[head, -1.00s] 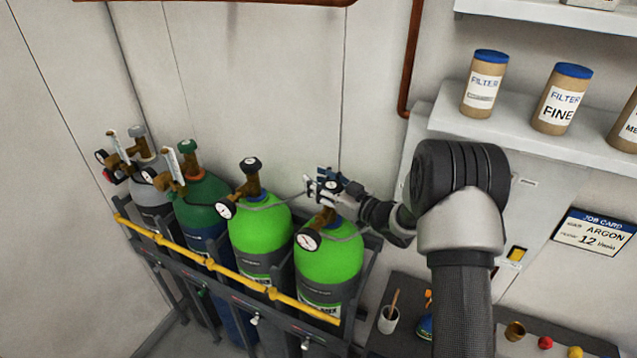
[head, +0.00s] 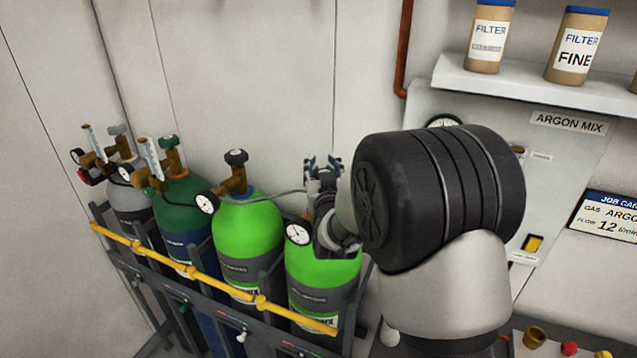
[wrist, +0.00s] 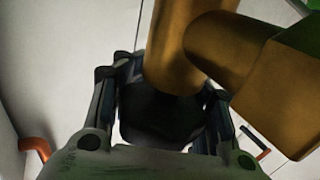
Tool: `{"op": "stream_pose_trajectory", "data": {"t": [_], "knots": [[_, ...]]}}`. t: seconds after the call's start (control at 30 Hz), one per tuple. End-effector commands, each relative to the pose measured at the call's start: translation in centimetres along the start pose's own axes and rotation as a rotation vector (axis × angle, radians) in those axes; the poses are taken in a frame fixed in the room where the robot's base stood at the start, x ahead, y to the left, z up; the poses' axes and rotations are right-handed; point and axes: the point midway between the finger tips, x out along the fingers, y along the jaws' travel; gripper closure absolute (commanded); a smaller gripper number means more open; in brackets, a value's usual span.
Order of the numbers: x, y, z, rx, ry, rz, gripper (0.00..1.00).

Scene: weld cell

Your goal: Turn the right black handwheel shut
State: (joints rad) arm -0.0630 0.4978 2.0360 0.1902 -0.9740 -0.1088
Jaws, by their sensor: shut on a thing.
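Two bright green cylinders stand at the right of the rack. The right cylinder (head: 318,272) has a round gauge (head: 298,232); my gripper (head: 322,166) is at its valve top and hides the handwheel in the head view. In the wrist view the right black handwheel (wrist: 160,115) sits between my two fingers, below the brass valve body (wrist: 172,55). My gripper is shut on it. The wheel's turn angle cannot be told. The left bright green cylinder (head: 246,235) carries another black handwheel (head: 236,157), clear of my gripper.
A dark green cylinder (head: 190,205) and a grey one (head: 130,200) stand further left. A yellow rail (head: 215,275) runs along the rack front. A shelf (head: 530,88) with filter cans is at upper right, above a panel (head: 565,150).

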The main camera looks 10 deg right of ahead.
Motion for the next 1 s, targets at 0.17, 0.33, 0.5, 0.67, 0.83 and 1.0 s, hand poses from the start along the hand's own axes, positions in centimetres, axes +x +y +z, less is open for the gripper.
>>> {"op": "stream_pose_trajectory", "data": {"t": [0.17, 0.33, 0.5, 0.67, 0.83, 1.0], "knots": [[-0.1, 0.2, 0.5, -0.001, -0.008, 0.108, 0.85], [-0.1, 0.6, 0.4, 0.0, -0.009, 0.184, 0.85], [-0.2, 0.8, 0.4, -0.002, -0.009, 0.224, 0.85], [-0.2, 0.9, 0.4, -0.001, -0.01, 0.239, 0.85], [-0.2, 1.0, 0.4, -0.001, -0.01, 0.24, 0.85], [-0.2, 1.0, 0.4, 0.0, -0.01, 0.24, 0.85]]}}
